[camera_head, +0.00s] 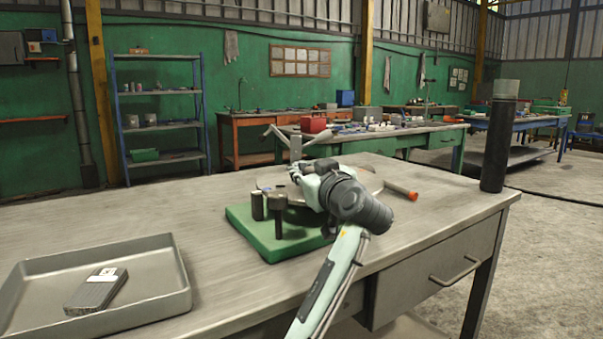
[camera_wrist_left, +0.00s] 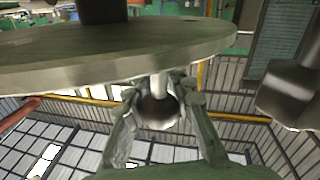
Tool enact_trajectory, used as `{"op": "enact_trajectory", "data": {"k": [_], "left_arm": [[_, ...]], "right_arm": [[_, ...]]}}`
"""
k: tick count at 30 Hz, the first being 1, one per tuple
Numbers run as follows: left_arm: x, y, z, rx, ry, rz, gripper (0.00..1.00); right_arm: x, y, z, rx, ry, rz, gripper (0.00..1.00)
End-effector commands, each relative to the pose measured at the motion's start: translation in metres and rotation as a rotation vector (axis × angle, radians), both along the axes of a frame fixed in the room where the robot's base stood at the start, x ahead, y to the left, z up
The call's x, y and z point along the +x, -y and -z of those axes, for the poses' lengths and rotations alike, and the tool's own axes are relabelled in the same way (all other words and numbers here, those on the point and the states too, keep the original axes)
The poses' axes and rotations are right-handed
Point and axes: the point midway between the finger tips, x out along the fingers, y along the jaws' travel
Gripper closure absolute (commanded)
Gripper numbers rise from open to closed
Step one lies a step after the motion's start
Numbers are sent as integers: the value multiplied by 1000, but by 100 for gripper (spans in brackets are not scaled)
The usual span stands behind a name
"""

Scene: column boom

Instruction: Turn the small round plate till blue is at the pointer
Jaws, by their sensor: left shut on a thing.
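The round plate (camera_head: 268,183) is a grey disc above a green base (camera_head: 270,240), largely hidden behind my left arm. In the left wrist view, which looks upside down, the plate (camera_wrist_left: 120,55) fills the upper part, edge-on. A short peg with a round knob (camera_wrist_left: 158,110) sticks out from its face. My left gripper (camera_head: 296,178) is at the plate; in the wrist view its fingers (camera_wrist_left: 158,100) are shut on the peg's knob. No blue mark shows on the plate, and I cannot make out the pointer. My right gripper is not in view.
Two dark posts (camera_head: 257,206) stand at the base's left. A grey tray (camera_head: 150,305) holding a dark box (camera_head: 97,290) lies at the left. An orange-ended rod (camera_head: 400,190) lies right of the plate. A tall dark cylinder (camera_head: 496,150) stands by the right corner. The table between tray and base is clear.

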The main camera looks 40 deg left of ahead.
Motion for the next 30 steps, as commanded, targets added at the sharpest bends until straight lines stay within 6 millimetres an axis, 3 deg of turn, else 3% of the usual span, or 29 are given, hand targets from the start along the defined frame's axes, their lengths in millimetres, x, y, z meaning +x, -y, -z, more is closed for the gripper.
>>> {"op": "enact_trajectory", "data": {"k": [4, 5, 10, 21, 30], "left_arm": [[0, 0, 1, -1, -2, 1, 100], [0, 0, 1, -1, -2, 1, 76], [0, 0, 0, -1, -2, 1, 56], [-2, 5, 0, -1, -1, 2, 56], [-33, 51, 2, -5, -2, 6, 56]], "right_arm": [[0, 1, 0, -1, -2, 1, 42], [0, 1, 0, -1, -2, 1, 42], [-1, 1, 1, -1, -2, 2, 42], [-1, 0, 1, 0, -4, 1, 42], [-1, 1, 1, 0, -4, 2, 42]]}}
